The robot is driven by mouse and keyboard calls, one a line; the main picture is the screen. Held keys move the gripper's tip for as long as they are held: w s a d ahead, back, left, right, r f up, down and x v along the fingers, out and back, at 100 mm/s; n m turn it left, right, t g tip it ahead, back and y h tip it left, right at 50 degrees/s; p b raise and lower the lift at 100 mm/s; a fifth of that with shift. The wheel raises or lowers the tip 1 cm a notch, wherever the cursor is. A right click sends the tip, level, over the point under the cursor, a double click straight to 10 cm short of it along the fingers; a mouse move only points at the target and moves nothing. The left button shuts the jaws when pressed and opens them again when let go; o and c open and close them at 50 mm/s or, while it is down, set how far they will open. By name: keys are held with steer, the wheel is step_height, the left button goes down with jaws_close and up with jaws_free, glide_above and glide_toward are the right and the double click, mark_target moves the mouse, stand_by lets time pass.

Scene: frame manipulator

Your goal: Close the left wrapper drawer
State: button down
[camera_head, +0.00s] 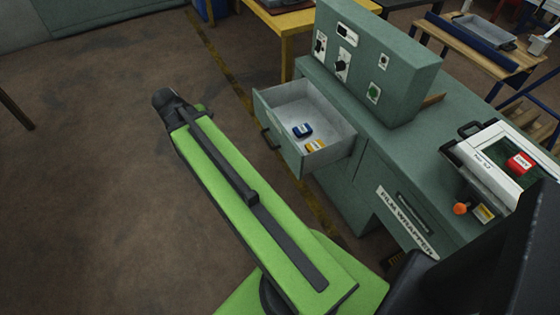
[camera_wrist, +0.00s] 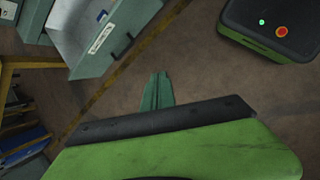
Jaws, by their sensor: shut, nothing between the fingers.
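The left wrapper drawer (camera_head: 276,136) stands pulled out from the green film wrapper cabinet (camera_head: 345,190) in the head view. Its dark handle (camera_head: 268,139) is on the front panel. My gripper (camera_wrist: 158,76) is shut and empty, apart from the drawer and over the floor. In the head view my arm reaches left of the drawer; the fingers cannot be made out.
A control box (camera_head: 380,62) with knobs and a green button stands on the cabinet. A white machine (camera_head: 500,165) with a red block (camera_head: 520,162) is at right. A yellow table (camera_head: 285,22) stands behind the drawer. The brown floor in front of the drawer is clear.

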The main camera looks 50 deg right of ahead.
steer(key=s+d+f+n+g+h+b, duration=0.1)
steer(key=s+d+f+n+h+b, duration=0.15)
steer(key=d+f+b, duration=0.5)
steer(key=n+g+h+b, duration=0.1)
steer(key=n+b, duration=0.2)
steer(key=n, duration=0.1)
glide_toward(289, 142)
steer(key=shift+m, duration=0.25)
steer(key=shift+b+x, duration=2.85)
steer(key=shift+b, duration=0.25)
steer(key=shift+w, duration=0.15)
